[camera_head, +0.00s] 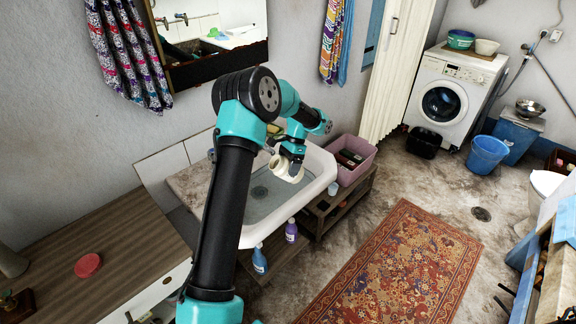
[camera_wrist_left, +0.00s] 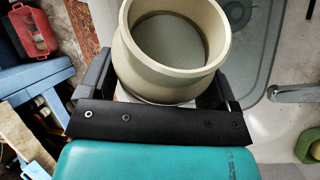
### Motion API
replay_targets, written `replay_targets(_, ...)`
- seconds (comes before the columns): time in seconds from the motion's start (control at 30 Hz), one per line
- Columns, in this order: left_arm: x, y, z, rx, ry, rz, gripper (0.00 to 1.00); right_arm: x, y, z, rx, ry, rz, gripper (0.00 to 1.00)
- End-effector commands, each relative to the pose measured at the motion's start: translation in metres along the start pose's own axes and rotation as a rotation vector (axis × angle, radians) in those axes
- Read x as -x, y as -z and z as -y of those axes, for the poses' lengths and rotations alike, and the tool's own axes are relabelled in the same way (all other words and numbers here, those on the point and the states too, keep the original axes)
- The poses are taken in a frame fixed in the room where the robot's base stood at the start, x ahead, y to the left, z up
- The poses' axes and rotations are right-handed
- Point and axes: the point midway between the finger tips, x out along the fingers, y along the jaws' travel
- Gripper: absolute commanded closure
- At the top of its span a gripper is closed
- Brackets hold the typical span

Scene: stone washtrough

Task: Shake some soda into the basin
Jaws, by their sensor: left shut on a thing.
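My left gripper (camera_head: 290,163) is shut on a cream-coloured jar (camera_head: 284,170) and holds it over the white basin (camera_head: 322,168). In the left wrist view the jar (camera_wrist_left: 130,62) sits between the two fingers (camera_wrist_left: 160,92), its wide round mouth open. The inside looks plain beige, and I cannot make out any soda in it. The jar looks tilted in the head view; how far I cannot tell. The basin's grey bottom and drain show below and left of the jar. My right gripper is not in view.
A wooden counter (camera_head: 60,240) with a red round lid (camera_head: 88,265) stands left of the basin. A pink crate (camera_head: 352,158) is close on its right. Bottles (camera_head: 260,260) stand below. A mirror (camera_head: 212,40) hangs behind. The patterned rug (camera_head: 400,265) is clear.

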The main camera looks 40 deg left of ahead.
Motion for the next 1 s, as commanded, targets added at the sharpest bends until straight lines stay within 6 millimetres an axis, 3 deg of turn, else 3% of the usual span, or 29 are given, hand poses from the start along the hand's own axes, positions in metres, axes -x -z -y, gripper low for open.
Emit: replay_targets(1.0,-0.0014,-0.0018,0.0009,-0.029,-0.011,-0.096,0.55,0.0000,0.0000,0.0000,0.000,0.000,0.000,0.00)
